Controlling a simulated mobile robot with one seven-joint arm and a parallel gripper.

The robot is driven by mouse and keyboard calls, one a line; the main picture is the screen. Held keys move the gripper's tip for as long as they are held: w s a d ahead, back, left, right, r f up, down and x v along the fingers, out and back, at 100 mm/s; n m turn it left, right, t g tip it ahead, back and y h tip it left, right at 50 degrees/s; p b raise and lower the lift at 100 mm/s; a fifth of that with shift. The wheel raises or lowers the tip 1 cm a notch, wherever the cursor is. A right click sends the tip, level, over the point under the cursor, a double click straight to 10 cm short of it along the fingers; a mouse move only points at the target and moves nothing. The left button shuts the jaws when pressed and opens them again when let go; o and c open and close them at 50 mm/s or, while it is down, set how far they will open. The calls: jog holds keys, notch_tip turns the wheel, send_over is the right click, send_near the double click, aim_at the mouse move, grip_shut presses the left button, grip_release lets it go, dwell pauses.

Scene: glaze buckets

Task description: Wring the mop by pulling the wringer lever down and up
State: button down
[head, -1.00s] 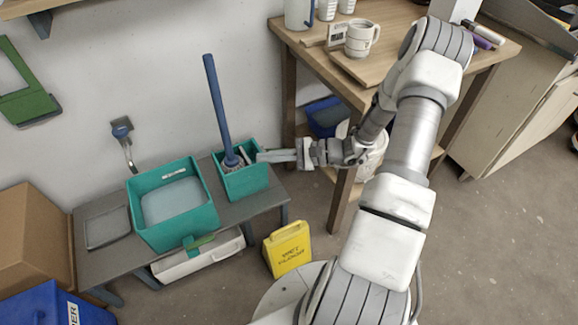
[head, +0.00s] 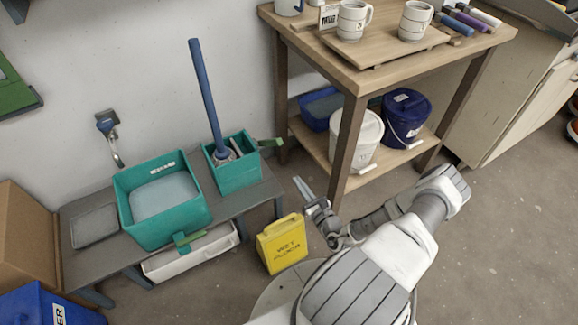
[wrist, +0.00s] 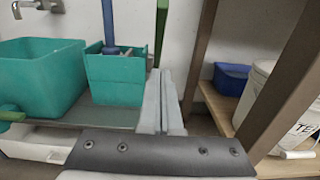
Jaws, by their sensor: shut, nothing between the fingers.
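The mop's blue handle (head: 205,95) leans up out of the small teal wringer bucket (head: 238,176), its grey head low inside. The handle also shows in the wrist view (wrist: 108,22). A green lever (head: 270,142) sticks out from the bucket's right side; in the wrist view a green bar (wrist: 161,28) rises beside the bucket's right edge. My gripper (head: 299,183) is shut and empty, to the right of the bench and apart from the lever. In the wrist view its fingers (wrist: 157,80) lie together, overlapping the view of the bucket's right edge.
A large teal tub (head: 122,205) of greyish liquid stands left on the grey bench (head: 75,260). A yellow wet-floor sign (head: 283,244) stands before the bench. The wooden table's leg (head: 347,150) is close to my gripper; white (head: 354,140) and blue (head: 405,118) buckets sit on its shelf.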

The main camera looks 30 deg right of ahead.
jog(key=b, duration=0.3)
send_near(268, 143)
jog(key=d+f, duration=0.1)
jog(key=f, duration=0.1)
jog(key=shift+w+r, duration=0.6)
jog(key=shift+r, duration=0.2)
jog(key=shift+w+r, duration=0.65)
jog(key=shift+r, duration=0.2)
jog(key=shift+d+r, duration=0.1)
